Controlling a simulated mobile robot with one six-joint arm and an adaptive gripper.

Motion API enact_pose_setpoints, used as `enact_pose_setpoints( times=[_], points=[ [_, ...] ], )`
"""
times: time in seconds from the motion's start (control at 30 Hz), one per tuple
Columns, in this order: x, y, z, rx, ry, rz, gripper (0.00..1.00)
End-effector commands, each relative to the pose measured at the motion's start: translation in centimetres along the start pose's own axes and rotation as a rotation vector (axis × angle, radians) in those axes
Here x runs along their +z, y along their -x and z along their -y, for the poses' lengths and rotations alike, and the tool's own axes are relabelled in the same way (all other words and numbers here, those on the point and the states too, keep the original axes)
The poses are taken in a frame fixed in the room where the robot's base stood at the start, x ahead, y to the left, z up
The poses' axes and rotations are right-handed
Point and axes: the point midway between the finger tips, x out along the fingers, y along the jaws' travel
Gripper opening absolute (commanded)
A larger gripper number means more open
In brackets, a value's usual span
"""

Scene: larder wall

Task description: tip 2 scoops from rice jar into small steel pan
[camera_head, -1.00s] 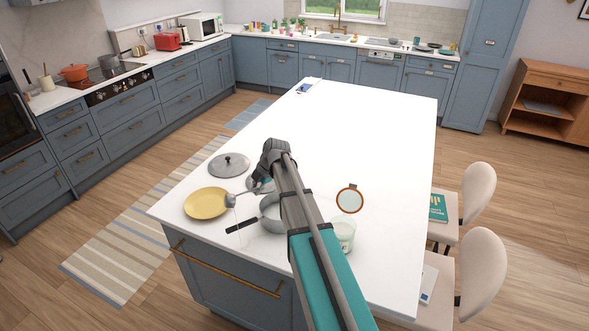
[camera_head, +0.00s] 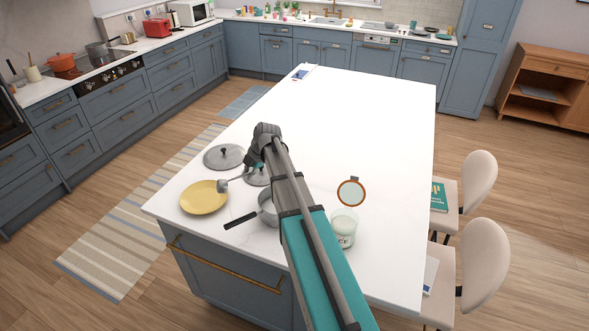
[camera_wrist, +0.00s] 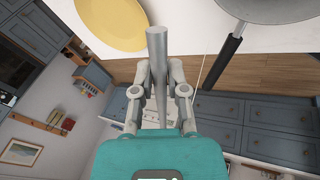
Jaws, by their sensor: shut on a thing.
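My gripper (camera_wrist: 157,75) is shut on the grey handle of a scoop (camera_head: 222,186). In the head view the scoop's bowl hangs by the right edge of the yellow plate, left of the pan; its contents are too small to tell. The small steel pan (camera_head: 267,207) stands on the white island, partly hidden by my arm, its black handle pointing left. The pan also shows in the wrist view (camera_wrist: 262,8), at top right. The rice jar (camera_head: 343,228), clear with pale contents, stands open right of my arm. A round orange-rimmed lid (camera_head: 351,192) lies behind it.
The yellow plate (camera_head: 204,197) lies near the island's left edge. A large grey pot lid (camera_head: 223,157) and a smaller lid (camera_head: 257,175) lie behind it. The island's (camera_head: 350,110) far half is mostly clear. Two chairs (camera_head: 478,180) stand along its right side.

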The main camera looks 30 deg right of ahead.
Motion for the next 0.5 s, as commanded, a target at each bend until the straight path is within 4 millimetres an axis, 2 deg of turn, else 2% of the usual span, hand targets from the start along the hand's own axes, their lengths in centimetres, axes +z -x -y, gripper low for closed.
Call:
enact_pose_setpoints(
  times=[0.17,0.27,0.5],
  points=[
    [2.5,-0.4,0.6,-0.016,0.013,0.045,0.0],
    [5.0,-0.7,1.2,-0.037,0.032,0.092,0.0],
    [12.6,-0.8,3.5,-0.116,0.095,0.238,0.0]
  ],
)
